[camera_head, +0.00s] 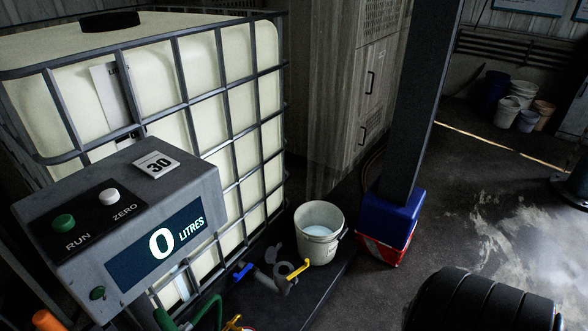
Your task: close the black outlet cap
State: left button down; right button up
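The outlet fitting (281,279) is low at the front of the caged tank (188,68), just left of a white bucket. It has a yellow lever (298,269) and a blue lever (243,271). A dark grey round part (285,268) shows at the fitting; it is small and dim, and I cannot tell whether it is the black outlet cap or whether it is open or closed. A separate black lid (110,21) sits on top of the tank. Neither of my grippers is in view.
The white bucket (319,234) holds pale liquid. A control box (130,225) reads 0 litres and stands at near left. A dark post (413,100) with a blue-and-red base (391,222) stands right of the bucket. A black ribbed object (485,302) fills the bottom right.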

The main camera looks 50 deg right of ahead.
aim_at(270, 254)
jog(key=z, duration=1.25)
jog(key=i+l+u, duration=0.15)
jog(key=l, duration=0.2)
jog(key=i+l+u, duration=0.1)
jog(key=i+l, duration=0.15)
jog(key=l, duration=0.15)
jog(key=i+l+u, duration=0.15)
jog(key=l, duration=0.25)
jog(key=i+l+u, duration=0.1)
jog(key=l, duration=0.3)
jog(key=i+l+u, duration=0.15)
jog(key=l, duration=0.3)
jog(key=i+l+u, duration=0.15)
jog(key=l, duration=0.3)
jog(key=i+l+u, duration=0.1)
jog(key=l, duration=0.35)
jog(key=i, duration=0.1)
